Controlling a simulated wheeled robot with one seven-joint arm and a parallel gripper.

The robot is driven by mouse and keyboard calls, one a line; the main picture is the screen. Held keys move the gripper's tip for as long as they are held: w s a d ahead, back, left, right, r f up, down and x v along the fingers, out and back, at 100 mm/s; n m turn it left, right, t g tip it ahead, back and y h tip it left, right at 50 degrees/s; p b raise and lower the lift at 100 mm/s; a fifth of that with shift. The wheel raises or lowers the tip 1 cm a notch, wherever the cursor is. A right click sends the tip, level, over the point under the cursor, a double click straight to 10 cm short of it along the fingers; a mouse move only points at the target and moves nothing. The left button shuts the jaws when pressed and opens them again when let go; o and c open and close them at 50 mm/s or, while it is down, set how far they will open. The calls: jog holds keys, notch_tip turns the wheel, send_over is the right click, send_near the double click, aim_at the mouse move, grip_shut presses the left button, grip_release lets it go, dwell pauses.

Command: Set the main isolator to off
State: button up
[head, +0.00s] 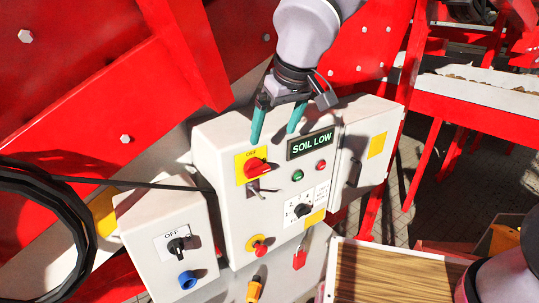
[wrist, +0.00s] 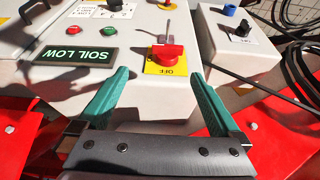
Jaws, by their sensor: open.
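The main isolator is a red rotary handle (head: 256,166) on a yellow plate marked OFF, at the upper left of the white control box. Its grip looks roughly crosswise; I cannot tell the exact setting. It also shows in the wrist view (wrist: 168,52), upside down, just beyond and between my fingertips. A grey metal piece sits just below it on the panel. My gripper (head: 276,127) is open and empty, its two teal fingers pointing down over the top edge of the box, apart from the handle. The fingers also show in the wrist view (wrist: 166,78).
Beside the isolator are a SOIL LOW display (head: 311,143), green and red buttons, a black selector (head: 300,210) and a red-yellow knob (head: 258,246). A smaller box (head: 170,245) with another OFF switch stands left. Black cable coils and red machine frames surround.

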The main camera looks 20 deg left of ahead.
aim_at(257, 169)
jog(key=x, duration=0.7)
jog(key=s+a+x, duration=0.1)
jog(key=x, duration=0.3)
jog(key=shift+f, duration=0.25)
jog(key=c, duration=1.2)
jog(key=shift+a+n, duration=0.1)
jog(key=shift+n, duration=0.2)
